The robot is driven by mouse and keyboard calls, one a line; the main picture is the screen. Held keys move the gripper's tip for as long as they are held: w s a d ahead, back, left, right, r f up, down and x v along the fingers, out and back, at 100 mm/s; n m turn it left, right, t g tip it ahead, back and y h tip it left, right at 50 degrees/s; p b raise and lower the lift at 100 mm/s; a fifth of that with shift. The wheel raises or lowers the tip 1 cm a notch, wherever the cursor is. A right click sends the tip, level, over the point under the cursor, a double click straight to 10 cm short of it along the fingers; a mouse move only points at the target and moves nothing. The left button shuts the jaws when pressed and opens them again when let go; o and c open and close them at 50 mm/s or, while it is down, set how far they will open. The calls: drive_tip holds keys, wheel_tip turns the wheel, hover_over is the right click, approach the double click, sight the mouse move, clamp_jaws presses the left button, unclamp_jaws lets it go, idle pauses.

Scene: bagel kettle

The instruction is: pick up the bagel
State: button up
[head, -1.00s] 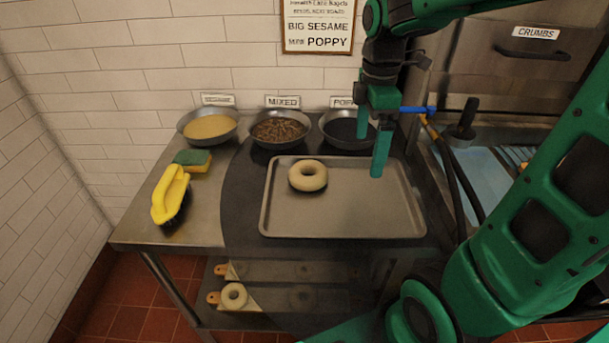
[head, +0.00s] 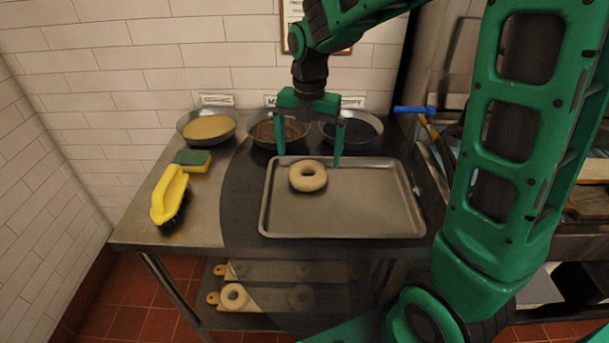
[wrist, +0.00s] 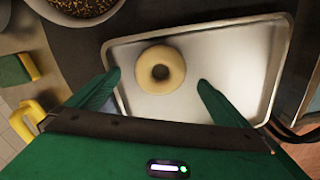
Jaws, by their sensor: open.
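The pale ring-shaped bagel (head: 308,187) lies flat on the left part of a grey metal tray (head: 340,225). My green gripper (head: 308,160) is open and empty above the tray, with its fingers pointing down. In the head view the bagel shows just below and between the two fingertips. In the wrist view the bagel (wrist: 160,82) sits on the tray (wrist: 235,65), between and beyond my fingertips (wrist: 155,80). The fingers look apart from the bagel.
Three bowls stand along the wall: tan topping (head: 208,128), brown topping (head: 278,130) and dark topping (head: 352,130). A sponge (head: 192,161) and a yellow brush (head: 170,196) lie left of the tray. Another bagel (head: 234,296) is on the lower shelf. The tray's right side is bare.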

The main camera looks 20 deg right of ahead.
sight(308, 168)
drive_tip(key=shift+a+f, duration=0.1)
drive_tip(key=shift+f, duration=2.7)
drive_tip(key=c, duration=1.1)
